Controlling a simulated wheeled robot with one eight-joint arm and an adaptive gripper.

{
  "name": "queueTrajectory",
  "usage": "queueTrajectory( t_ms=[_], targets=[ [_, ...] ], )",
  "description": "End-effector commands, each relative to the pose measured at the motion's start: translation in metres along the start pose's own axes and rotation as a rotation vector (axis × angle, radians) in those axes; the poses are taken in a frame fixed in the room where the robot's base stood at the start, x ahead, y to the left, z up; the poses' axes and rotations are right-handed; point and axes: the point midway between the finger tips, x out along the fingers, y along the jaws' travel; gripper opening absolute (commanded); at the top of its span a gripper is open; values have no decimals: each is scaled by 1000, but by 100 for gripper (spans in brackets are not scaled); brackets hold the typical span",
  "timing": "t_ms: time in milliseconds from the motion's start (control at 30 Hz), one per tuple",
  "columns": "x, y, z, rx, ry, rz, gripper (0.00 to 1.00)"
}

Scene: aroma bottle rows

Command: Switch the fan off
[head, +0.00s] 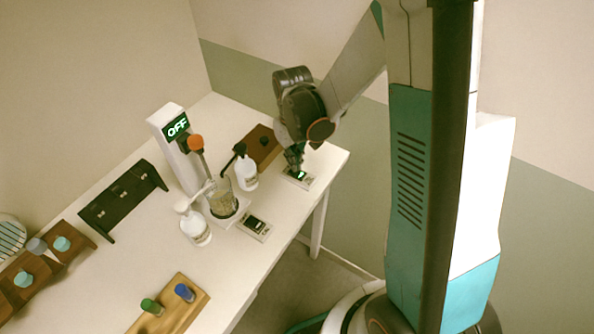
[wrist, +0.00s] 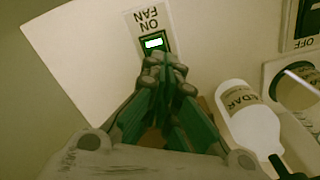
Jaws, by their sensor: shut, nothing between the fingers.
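The fan switch (head: 301,178) is a small pale plate near the right end of the white table, with a green-lit part. In the wrist view its plate (wrist: 138,25) reads "FAN" and "ON" upside down, and its dark-framed rocker (wrist: 154,43) has a bright white patch. My gripper (head: 297,167) is shut and empty, pointing down at the switch. In the wrist view the closed fingertips (wrist: 166,66) are at the rocker's lower edge and cover part of it; I cannot tell whether they touch. I cannot identify the fan itself.
A second switch plate (head: 254,227) lies nearer the camera. A white tower (head: 173,150) shows "OFF", beside a glass beaker (head: 222,204). Pump bottles (head: 195,230) and (head: 247,178) stand close by; the wrist view shows one white bottle (wrist: 248,125). Wooden racks (head: 190,308) stand farther left.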

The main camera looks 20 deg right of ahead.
Motion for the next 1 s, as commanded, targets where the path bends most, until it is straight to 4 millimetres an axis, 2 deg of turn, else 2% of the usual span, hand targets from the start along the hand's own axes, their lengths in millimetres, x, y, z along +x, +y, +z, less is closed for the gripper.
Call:
queueTrajectory(
  t_ms=[1000],
  targets=[
    [14, 0, 0, 0, 0, 0, 0]
  ],
)
